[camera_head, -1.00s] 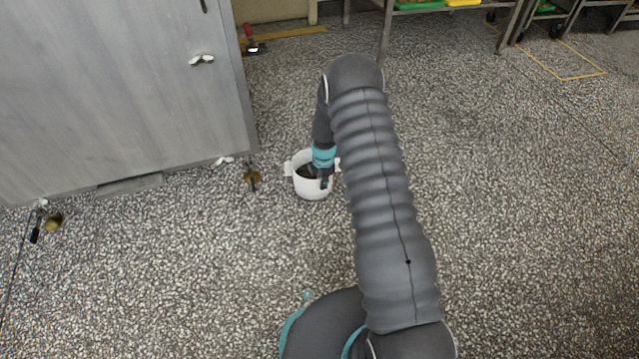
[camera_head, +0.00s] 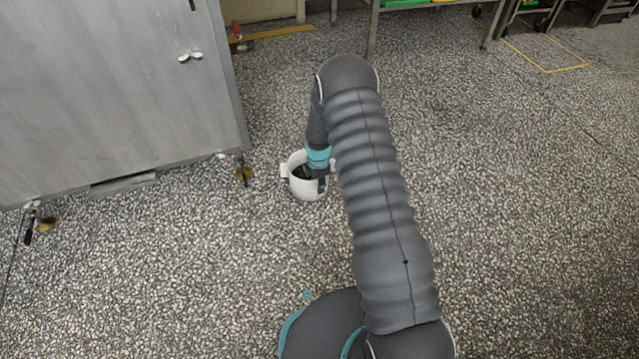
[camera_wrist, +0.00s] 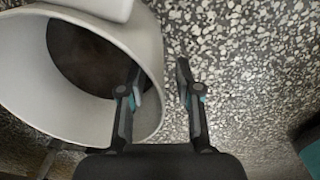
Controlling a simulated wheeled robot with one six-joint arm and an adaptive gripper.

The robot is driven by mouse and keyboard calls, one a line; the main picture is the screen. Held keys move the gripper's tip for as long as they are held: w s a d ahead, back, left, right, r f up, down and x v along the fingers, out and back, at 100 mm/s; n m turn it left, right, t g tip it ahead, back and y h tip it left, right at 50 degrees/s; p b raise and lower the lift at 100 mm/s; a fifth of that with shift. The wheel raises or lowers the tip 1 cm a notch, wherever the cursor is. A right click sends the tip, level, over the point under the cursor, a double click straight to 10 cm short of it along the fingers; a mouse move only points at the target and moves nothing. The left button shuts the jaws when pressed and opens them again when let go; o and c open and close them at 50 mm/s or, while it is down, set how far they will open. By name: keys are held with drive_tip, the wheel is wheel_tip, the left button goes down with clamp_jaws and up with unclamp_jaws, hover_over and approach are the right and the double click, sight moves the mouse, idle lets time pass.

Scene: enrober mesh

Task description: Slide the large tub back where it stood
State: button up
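The large tub (camera_head: 307,189) is white and round, with a dark inside and a small lug on its left side. It stands upright on the speckled floor, right of the grey cabinet. My gripper (camera_head: 321,185) reaches down at the tub's right side. In the wrist view the tub's pale wall (camera_wrist: 30,105) fills the left. My gripper (camera_wrist: 160,72) has one finger inside the tub and one outside, with the rim between them. The fingers are apart, with a visible gap on the outer side. The tub's right side is partly hidden by my arm.
A grey cabinet (camera_head: 110,95) on casters stands at the left, its near caster (camera_head: 243,172) close to the tub. Metal tables (camera_head: 430,6) stand at the back. Yellow floor markings (camera_head: 545,68) show at back right. The floor in front and to the right is clear.

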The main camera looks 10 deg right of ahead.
drive_tip(key=shift+d, duration=0.15)
drive_tip(key=shift+r, duration=0.2)
wheel_tip(320, 180, up, 12)
drive_tip(key=shift+s+f, duration=0.15)
drive_tip(key=shift+f, duration=0.05)
idle(0.6)
